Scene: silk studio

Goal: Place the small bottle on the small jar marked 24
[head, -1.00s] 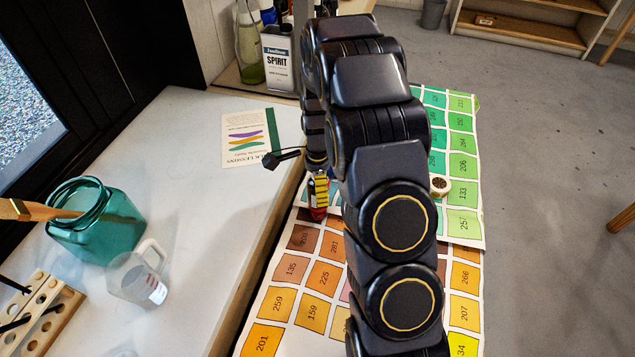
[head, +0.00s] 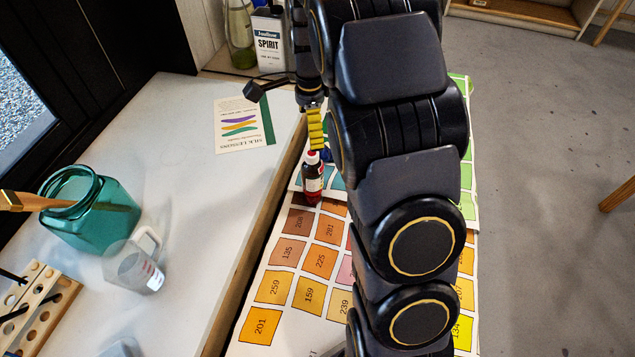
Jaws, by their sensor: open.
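A small dark bottle (head: 313,180) with a red cap and a pale label stands upright at the left edge of the colour charts, beside the white worktop. Its lowest part looks red; I cannot tell whether that is the bottle itself or a small jar under it. No number 24 can be read on any jar. My gripper (head: 315,145), with yellow ribbed fingers, is just above the red cap. It is open, and its fingertips are close to the cap. A small blue thing (head: 327,156) shows right behind the bottle, partly hidden by my arm.
My arm hides much of the charts (head: 316,328). On the white worktop (head: 185,230) are a teal glass jar (head: 98,220), a clear beaker (head: 130,268), a wooden rack (head: 38,305) and a printed card (head: 238,125). A spirit tin (head: 268,45) stands at the back.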

